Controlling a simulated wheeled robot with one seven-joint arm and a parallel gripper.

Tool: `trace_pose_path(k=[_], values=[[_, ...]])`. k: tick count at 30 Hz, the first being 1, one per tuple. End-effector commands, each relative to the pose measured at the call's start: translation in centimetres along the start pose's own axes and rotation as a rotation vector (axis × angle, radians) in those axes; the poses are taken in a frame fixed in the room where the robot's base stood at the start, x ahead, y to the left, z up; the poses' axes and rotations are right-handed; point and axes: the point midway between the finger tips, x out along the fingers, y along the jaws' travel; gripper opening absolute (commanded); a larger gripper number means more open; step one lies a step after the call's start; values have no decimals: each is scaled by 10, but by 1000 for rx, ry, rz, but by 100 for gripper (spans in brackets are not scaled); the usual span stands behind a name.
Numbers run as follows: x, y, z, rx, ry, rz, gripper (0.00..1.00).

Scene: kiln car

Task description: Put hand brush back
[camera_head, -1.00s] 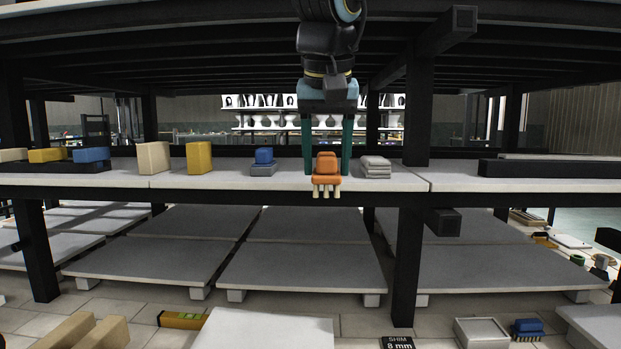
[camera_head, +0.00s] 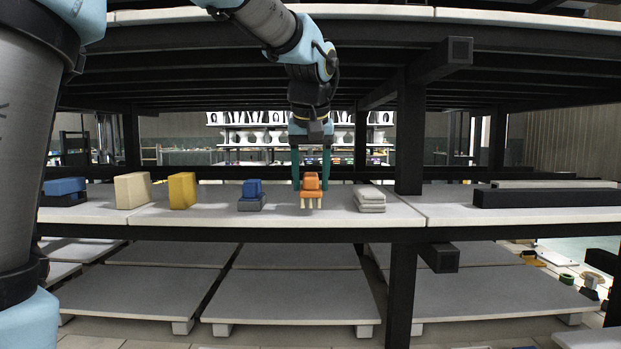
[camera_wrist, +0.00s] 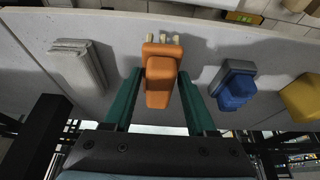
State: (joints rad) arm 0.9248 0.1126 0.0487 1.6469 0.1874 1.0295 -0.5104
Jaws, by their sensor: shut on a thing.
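The hand brush (camera_head: 311,188) has an orange body and pale bristle tufts. My gripper (camera_head: 311,186) reaches down over the shelf with its green fingers on both sides of the brush, shut on it. In the wrist view the brush (camera_wrist: 160,80) sits between the fingertips of my gripper (camera_wrist: 161,80), with its bristles toward the top of the picture. I cannot tell whether the brush touches the shelf slab (camera_head: 280,222).
Left of the brush stand a blue block on a grey base (camera_head: 251,197), a yellow block (camera_head: 182,190) and a cream block (camera_head: 132,190). Right are a folded grey stack (camera_head: 370,199) and a dark post (camera_head: 408,140). Dark beams (camera_head: 250,75) hang close above.

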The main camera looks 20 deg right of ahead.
Motion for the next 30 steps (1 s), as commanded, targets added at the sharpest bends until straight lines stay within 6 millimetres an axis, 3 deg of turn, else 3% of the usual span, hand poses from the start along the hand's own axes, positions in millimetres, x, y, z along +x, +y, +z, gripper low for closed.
trace_pose_path(k=[5, 10, 13, 24, 25, 30], values=[[5, -1, -13, 0, 0, -2, 12], [15, -1, -40, -1, -1, -2, 12], [27, -1, -32, 2, -2, -2, 12], [33, 0, -30, 0, 1, -1, 12], [34, 0, -30, 0, 0, -1, 58], [33, 0, -30, 1, 0, -1, 77]])
